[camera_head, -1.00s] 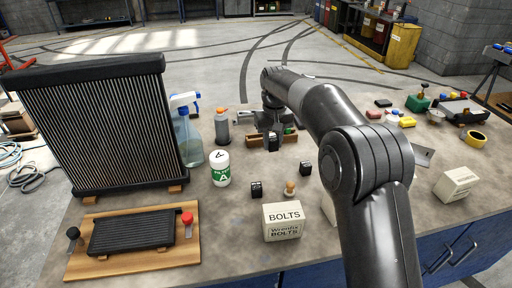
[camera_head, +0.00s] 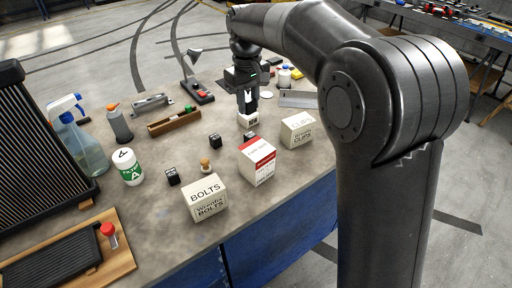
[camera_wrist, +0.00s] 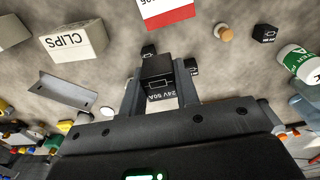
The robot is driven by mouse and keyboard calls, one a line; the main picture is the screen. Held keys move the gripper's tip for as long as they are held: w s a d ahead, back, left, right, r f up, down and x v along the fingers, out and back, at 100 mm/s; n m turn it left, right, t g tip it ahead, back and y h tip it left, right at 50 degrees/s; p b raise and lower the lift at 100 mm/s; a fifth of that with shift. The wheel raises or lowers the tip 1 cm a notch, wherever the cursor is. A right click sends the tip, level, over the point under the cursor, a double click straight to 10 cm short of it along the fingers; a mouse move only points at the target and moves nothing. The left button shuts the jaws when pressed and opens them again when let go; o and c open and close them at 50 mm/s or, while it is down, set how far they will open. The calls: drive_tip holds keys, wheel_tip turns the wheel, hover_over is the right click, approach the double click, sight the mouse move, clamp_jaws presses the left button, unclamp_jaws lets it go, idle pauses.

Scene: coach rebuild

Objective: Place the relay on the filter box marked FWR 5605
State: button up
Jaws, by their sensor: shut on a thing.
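A white box with a red band (camera_head: 258,162) stands between the BOLTS and CLIPS boxes, nearer the head camera than my gripper. In the wrist view this box (camera_wrist: 165,12) is cut off at the top, with only "05" of its marking readable.
The BOLTS box (camera_head: 205,200) and CLIPS box (camera_head: 297,130) flank the red-banded box. Small black blocks (camera_head: 172,177) (camera_head: 214,140) and a wooden knob (camera_head: 206,166) lie to the left. A wooden tray (camera_head: 174,122) and spray bottle (camera_head: 80,140) are farther left.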

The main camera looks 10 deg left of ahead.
drive_tip(key=s+d+r, duration=0.2)
drive_tip(key=s+d, duration=0.1)
drive_tip(key=d, duration=0.4)
drive_tip(key=s+d+r, duration=0.1)
drive_tip(key=s+d, duration=0.3)
drive_tip(key=d, duration=0.4)
hover_over(256, 148)
drive_tip(key=shift+m, duration=0.3)
wheel_tip(256, 148, down, 7)
drive_tip(key=shift+r, duration=0.1)
drive_tip(key=shift+f, duration=1.95)
drive_tip(key=shift+f, duration=0.15)
drive_tip(key=o, duration=1)
drive_tip(key=shift+c, duration=0.2)
